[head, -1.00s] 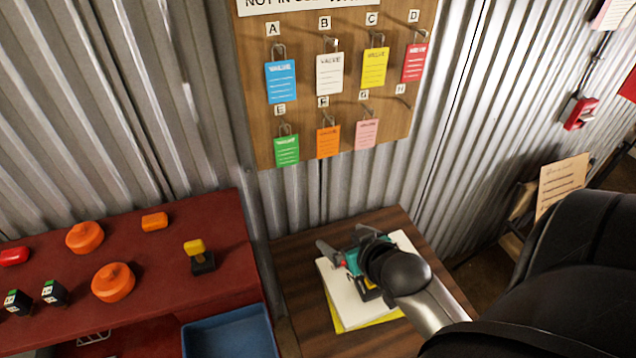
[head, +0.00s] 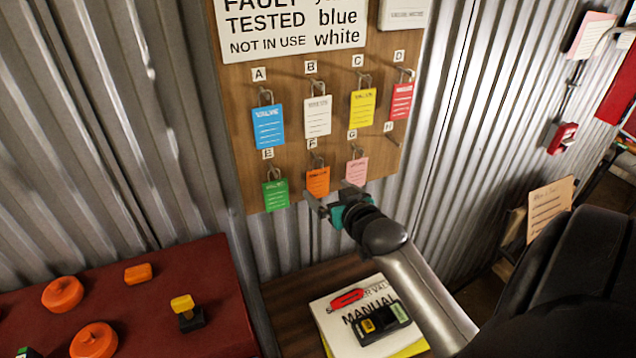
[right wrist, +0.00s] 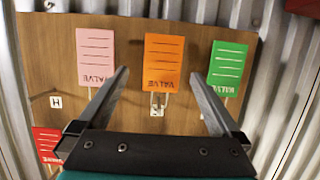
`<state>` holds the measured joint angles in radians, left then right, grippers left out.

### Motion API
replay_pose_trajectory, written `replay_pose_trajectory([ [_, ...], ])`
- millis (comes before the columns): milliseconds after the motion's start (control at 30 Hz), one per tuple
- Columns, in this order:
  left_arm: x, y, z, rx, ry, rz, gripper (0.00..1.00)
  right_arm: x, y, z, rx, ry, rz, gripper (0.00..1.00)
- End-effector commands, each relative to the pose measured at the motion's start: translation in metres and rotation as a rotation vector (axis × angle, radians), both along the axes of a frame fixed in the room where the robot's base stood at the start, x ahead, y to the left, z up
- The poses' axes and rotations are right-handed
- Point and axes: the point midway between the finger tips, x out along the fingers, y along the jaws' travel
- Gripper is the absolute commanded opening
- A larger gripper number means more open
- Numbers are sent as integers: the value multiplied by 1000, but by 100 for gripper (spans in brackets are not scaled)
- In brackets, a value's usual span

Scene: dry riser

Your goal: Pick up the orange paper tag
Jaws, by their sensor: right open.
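The orange paper tag (head: 317,181) hangs from a hook under the letter F on the wooden board. It also shows in the right wrist view (right wrist: 164,62), upside down, between my open fingers and beyond their tips. My right gripper (head: 333,199) is open and empty, just below and in front of the tag in the head view. In the right wrist view its two fingers (right wrist: 160,84) point toward the board, one on each side of the tag. I cannot see contact with the tag. My left gripper is not in view.
A green tag (head: 276,194) and a pink tag (head: 356,171) hang on either side. Blue, white, yellow and red tags hang above. A small table (head: 290,296) with a manual (head: 334,313) stands below; a red cabinet top (head: 190,262) is at left.

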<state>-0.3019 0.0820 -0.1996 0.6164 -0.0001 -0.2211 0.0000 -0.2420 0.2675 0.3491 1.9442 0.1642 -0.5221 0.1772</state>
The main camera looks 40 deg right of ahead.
Motion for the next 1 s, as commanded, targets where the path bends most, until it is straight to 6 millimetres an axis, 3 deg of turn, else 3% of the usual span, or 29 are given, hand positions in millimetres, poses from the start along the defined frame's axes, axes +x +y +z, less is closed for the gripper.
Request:
replay_pose_trajectory([
  [167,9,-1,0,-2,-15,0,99,8,-2,-2,-1,0,0,100],
  [533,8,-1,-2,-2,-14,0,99,48,-11,-13,0,0,0,100],
  [867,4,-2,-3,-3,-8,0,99,53,-13,-14,-1,1,0,100],
  [1000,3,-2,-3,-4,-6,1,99,53,-13,-15,-1,1,0,88],
])
